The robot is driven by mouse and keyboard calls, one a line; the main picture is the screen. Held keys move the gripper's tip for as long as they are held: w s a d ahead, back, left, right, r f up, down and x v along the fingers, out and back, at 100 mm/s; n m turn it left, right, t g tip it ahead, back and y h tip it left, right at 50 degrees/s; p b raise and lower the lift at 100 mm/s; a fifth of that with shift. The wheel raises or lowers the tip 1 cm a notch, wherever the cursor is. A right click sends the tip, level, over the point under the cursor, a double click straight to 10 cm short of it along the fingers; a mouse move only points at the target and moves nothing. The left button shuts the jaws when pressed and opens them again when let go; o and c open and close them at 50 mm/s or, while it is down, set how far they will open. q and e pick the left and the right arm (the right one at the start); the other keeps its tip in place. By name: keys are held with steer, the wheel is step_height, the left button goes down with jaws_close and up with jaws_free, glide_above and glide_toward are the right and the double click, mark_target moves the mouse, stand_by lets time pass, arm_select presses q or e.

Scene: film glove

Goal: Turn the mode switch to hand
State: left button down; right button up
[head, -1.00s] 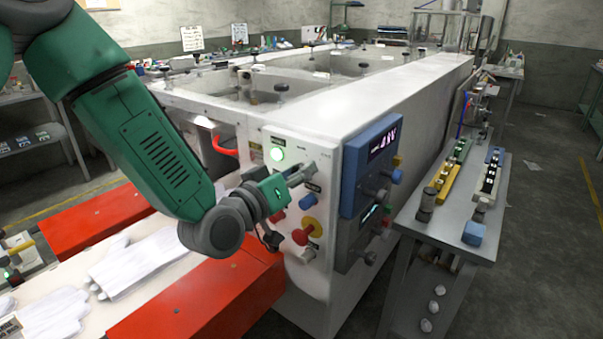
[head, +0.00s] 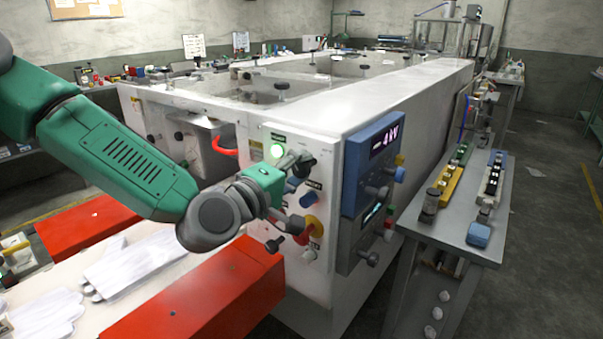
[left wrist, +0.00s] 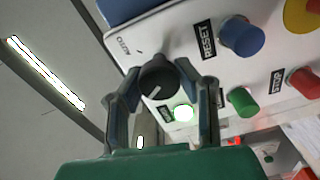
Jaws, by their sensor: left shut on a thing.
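The mode switch is a round black knob (left wrist: 157,78) with a short white pointer line, slanted in the left wrist view. It sits on the light control panel (head: 325,160). My left gripper (head: 294,182) is at the panel front. In the left wrist view its two fingers (left wrist: 162,84) lie on either side of the knob, shut on it. In the head view the gripper hides part of the knob. My right gripper is not in view.
A lit green lamp (left wrist: 183,112) is close to the knob. A blue reset button (left wrist: 243,37), a green button (left wrist: 241,101), a red stop button (left wrist: 304,82) and a yellow-backed emergency stop (head: 311,224) are nearby. A blue display box (head: 375,160) juts out at right.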

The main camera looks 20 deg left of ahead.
arm_select(q)
steer(key=shift+s+f+n+b, duration=0.2)
steer(key=shift+f+n+b, duration=0.3)
steer(key=shift+n, duration=0.6)
steer(key=c, duration=1.3)
jaws_free()
steer(key=shift+o, duration=0.8)
steer(key=shift+a+r, duration=0.15)
steer(key=shift+r, duration=0.05)
steer(key=v, duration=0.7)
steer(key=shift+s+a, duration=0.2)
steer(key=shift+d, duration=0.1)
